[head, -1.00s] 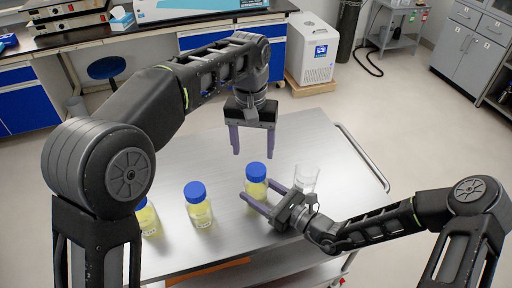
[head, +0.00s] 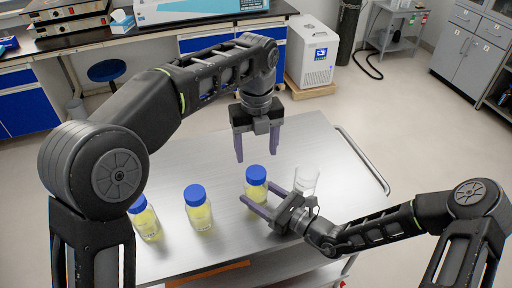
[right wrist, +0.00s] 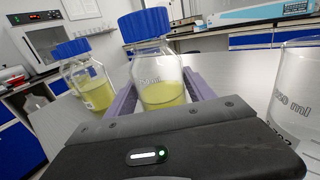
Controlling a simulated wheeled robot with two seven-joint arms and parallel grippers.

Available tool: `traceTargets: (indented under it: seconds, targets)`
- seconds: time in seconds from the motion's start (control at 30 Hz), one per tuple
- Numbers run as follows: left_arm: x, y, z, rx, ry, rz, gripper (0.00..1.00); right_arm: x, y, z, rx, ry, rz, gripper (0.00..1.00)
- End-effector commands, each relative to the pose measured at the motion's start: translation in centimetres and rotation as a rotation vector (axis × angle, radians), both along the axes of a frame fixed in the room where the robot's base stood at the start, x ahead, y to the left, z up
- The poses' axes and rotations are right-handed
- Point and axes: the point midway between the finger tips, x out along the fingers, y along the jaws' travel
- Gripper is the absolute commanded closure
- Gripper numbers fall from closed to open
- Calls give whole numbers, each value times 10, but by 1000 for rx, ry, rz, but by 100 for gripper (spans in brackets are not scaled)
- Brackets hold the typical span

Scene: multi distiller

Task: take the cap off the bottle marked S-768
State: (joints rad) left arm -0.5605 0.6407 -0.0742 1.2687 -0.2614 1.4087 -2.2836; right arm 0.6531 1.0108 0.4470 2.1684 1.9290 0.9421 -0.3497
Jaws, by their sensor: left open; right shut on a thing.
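A bottle of yellow liquid with a blue cap (head: 256,173) stands upright on the metal table (head: 330,150). My right gripper (head: 254,192) is shut around its body from the right. In the right wrist view the held bottle (right wrist: 162,92) stands between the fingers with its cap on. My left gripper (head: 258,158) is open and empty, pointing down just above that cap. Two similar capped bottles stand to the left: a middle one (head: 199,212) and a leftmost one (head: 147,222). I cannot read S-768 on any label.
An empty clear beaker (head: 306,180) stands just right of the held bottle, close to my right gripper. The table's handle rail (head: 365,160) is at the right. The table's back half is mostly clear beneath my left arm.

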Motion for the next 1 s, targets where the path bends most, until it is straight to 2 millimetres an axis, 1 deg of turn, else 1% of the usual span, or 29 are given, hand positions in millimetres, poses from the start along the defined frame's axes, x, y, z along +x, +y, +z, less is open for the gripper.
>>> traceTargets:
  seconds: [0.03,0.1,0.2,0.3,0.73,0.87,1.0]
  targets:
    - [0,0,0,2,-1,-84,35,0,0,0,0,0,0,100]
    - [0,1,0,4,-2,-195,35,0,0,0,0,0,0,100]
    - [0,1,0,4,-2,-304,35,0,0,0,0,0,0,100]
    - [0,1,0,4,-1,-361,35,0,0,0,0,0,0,100]
    - [0,1,-2,4,0,-375,35,0,0,0,0,0,0,100]
    - [0,2,-11,5,1,-375,35,0,0,0,0,0,0,100]
    - [0,2,-29,4,2,-374,35,0,0,0,0,0,0,100]
